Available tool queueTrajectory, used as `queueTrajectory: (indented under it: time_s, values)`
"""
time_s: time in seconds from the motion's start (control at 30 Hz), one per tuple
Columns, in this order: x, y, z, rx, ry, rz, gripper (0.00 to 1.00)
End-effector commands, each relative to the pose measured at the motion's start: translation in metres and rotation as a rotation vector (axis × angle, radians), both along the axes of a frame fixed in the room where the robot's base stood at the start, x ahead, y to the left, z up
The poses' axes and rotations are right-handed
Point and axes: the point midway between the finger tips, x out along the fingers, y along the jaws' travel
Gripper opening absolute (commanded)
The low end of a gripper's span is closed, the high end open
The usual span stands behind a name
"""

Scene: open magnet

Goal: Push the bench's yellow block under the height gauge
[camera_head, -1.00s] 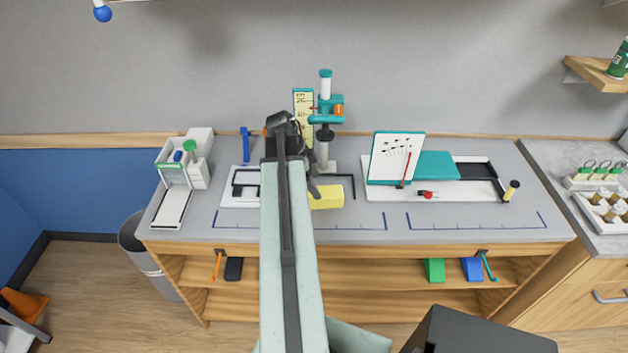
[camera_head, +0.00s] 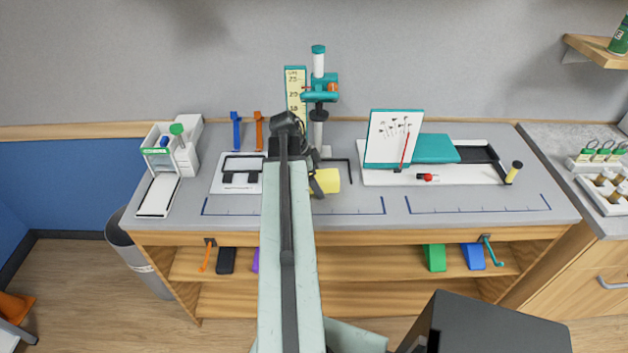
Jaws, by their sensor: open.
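The yellow block (camera_head: 325,181) lies on the bench (camera_head: 395,190), in front of the height gauge (camera_head: 319,90). Its left part is hidden behind my gripper and arm. The gauge is a teal and white column with a dark lower part and a yellow scale (camera_head: 295,92) behind it. My gripper (camera_head: 306,168) is over the bench at the block's left side, with a dark finger overlapping the block's left edge. The jaws are open and hold nothing visible; I cannot tell whether a finger touches the block.
A white tray with a tilted board (camera_head: 394,138) stands to the right. A white frame (camera_head: 238,175) and a dispenser (camera_head: 172,148) are left. The bench front is clear around the blue marked lines.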

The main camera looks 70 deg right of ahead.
Motion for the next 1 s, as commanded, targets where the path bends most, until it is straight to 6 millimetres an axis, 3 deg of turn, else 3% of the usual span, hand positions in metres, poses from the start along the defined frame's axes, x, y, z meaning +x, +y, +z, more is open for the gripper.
queueTrajectory:
  time_s: [0.17,0.4,0.67,1.0]
  values:
    - [0.0,0.0,0.002,0.0,0.0,0.0,0.8]
    - [0.0,0.0,0.002,0.0,0.0,0.001,0.16]
    - [0.002,-0.005,0.001,0.0,0.0,0.002,0.16]
    - [0.011,-0.036,0.001,0.0,0.0,0.005,0.16]
